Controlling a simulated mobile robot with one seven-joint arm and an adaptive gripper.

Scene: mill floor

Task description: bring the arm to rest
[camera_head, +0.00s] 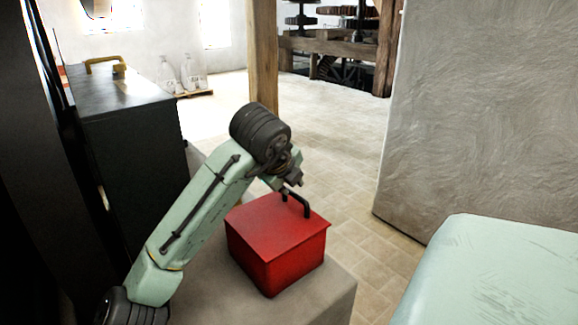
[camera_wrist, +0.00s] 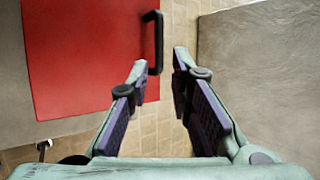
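My arm (camera_head: 195,225) is bent, rising from the lower left to a dark joint and then dropping toward the red box.
The red box (camera_head: 275,255) stands closed on a grey block (camera_head: 335,295). A black cabinet (camera_head: 135,145) with a yellow handle on top stands left. A plaster wall (camera_head: 480,110) rises right, a wooden post (camera_head: 264,55) behind. Tiled floor (camera_head: 335,135) lies open between.

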